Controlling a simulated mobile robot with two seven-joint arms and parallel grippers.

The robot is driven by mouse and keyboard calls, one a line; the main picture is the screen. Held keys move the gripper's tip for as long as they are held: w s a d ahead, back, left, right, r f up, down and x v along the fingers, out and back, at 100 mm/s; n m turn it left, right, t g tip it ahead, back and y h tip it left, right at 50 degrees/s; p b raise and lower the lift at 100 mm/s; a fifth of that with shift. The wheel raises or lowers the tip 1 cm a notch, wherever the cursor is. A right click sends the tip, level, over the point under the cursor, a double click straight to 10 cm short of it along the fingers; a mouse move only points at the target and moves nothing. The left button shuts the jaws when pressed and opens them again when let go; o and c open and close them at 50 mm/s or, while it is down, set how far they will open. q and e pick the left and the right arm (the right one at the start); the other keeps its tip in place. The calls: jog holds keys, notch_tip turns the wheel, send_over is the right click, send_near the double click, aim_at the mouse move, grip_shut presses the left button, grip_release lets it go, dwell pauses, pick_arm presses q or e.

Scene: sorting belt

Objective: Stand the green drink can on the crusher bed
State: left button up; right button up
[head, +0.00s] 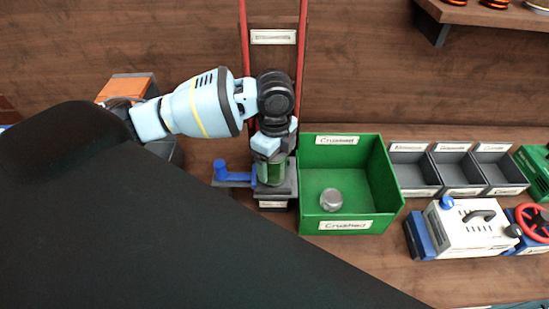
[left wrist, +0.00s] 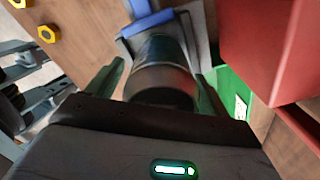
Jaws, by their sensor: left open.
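The green drink can (head: 270,170) stands upright on the dark crusher bed (head: 285,190), between the red posts. In the left wrist view the can (left wrist: 160,75) is dark and sits between the two fingers, with the bed's grey plate (left wrist: 200,35) beyond it. My left gripper (head: 272,150) is above and around the can's top. Its fingers (left wrist: 158,85) are open, one on each side of the can, with a gap visible on the left side. The fingers hide part of the can in the head view. My right gripper is not in view.
A blue lever (head: 222,172) is left of the bed. A green Crushed bin (head: 390,195) with a flattened can (head: 331,200) stands close on the right. Grey trays (head: 415,172) and a white machine (head: 478,228) are farther right. My dark arm covers the lower left.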

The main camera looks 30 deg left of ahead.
pick_arm(q)
notch_tip(320, 180, up, 12)
jog(key=shift+r, duration=0.15)
dwell(0.5)
dwell(1.1)
